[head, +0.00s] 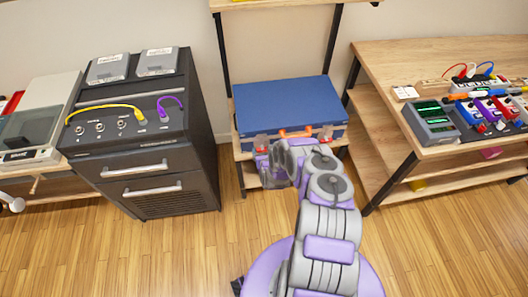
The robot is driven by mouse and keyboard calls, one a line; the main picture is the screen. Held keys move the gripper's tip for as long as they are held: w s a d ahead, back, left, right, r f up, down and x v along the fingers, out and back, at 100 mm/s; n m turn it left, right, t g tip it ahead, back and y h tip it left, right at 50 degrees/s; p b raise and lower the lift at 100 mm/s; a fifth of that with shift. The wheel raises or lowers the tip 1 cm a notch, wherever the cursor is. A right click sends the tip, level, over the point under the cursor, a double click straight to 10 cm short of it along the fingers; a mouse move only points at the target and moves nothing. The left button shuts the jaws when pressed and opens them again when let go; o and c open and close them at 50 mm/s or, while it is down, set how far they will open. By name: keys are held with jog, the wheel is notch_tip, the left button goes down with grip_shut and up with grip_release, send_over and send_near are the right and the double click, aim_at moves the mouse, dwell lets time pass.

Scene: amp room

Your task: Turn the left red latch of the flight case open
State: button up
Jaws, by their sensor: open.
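The blue flight case (290,102) lies closed on a low wooden shelf in the middle of the head view. Its left red latch (261,140) shows small on the front face, just above my gripper. The right red latch (326,132) sits farther right on the same face, with an orange handle (294,133) between them. My gripper (262,166) is open, in front of the case's left half and just below the left latch. Whether a finger touches the latch I cannot tell. My arm hides part of the case's lower front.
A dark amp cabinet (150,150) with yellow and purple cables stands left of the shelf. A wooden bench (390,75) with coloured pedals stands right. The shelf's black posts (333,40) rise beside the case. Wooden floor (200,255) is clear in front.

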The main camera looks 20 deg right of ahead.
jog(key=shift+a+r, duration=0.1)
jog(key=shift+a, duration=0.4)
jog(key=shift+d, duration=0.65)
jog(key=c, duration=0.7)
jog(key=shift+a, duration=0.35)
jog(key=c, duration=0.4)
jog(key=shift+o, duration=0.2)
